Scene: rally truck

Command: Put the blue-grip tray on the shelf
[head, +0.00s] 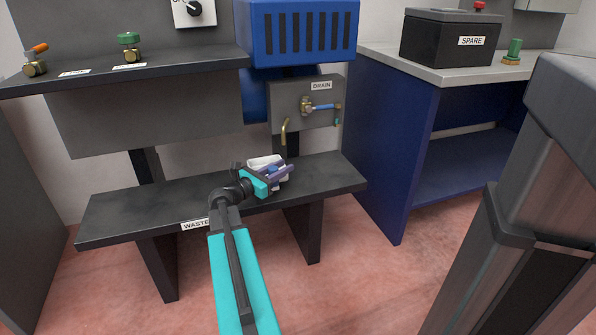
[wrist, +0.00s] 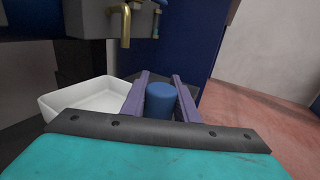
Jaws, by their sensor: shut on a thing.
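The white tray (head: 263,161) is over the low dark bench, below the drain tap. In the wrist view the tray (wrist: 78,98) is left of my fingers, looks empty and roughly level. Its blue grip (wrist: 160,100) stands between the two purple fingers. My gripper (head: 281,171) is shut on this grip and partly hides the tray in the head view. I cannot tell whether the tray touches the bench. A blue shelf (head: 455,166) runs inside the blue unit at the right, under a light grey top; its visible part is bare.
The low bench (head: 125,208) carries a WASTE label. The brass drain tap (head: 286,128) hangs above the tray. The blue side panel (head: 392,140) stands right of the bench. A black SPARE box (head: 450,45) and a green-topped valve (head: 513,53) sit on the grey top.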

